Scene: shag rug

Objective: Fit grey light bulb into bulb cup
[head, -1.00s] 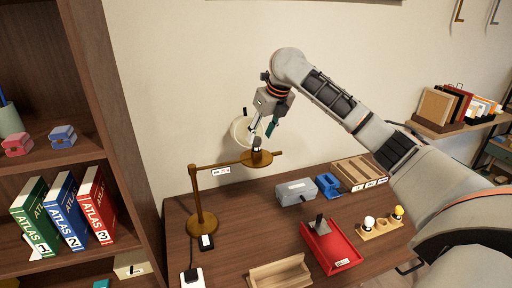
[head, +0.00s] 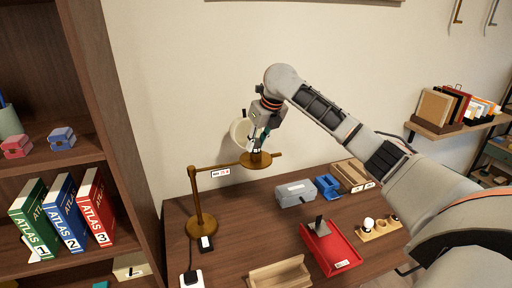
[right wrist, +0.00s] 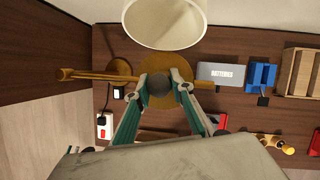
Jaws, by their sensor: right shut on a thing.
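The bulb cup (head: 256,162) is the brass disc-shaped holder at the end of the brass lamp's arm (head: 222,168). The grey light bulb (right wrist: 160,86) shows as a dark round top over the cup in the right wrist view. My right gripper (head: 255,149) is shut on it, with a fingertip on each side. The fingers reach down close to the brass disc (right wrist: 150,63). The bulb's base is hidden, so I cannot tell how deep it sits in the cup. My left gripper is not in view.
A white shade (head: 240,133) is close behind my right gripper. The desk holds a grey batteries box (head: 295,192), a blue holder (head: 328,186), a red tray (head: 335,250) and a wooden bulb rack (head: 379,232) with a white bulb (head: 368,223). A bookshelf (head: 130,150) stands at the left.

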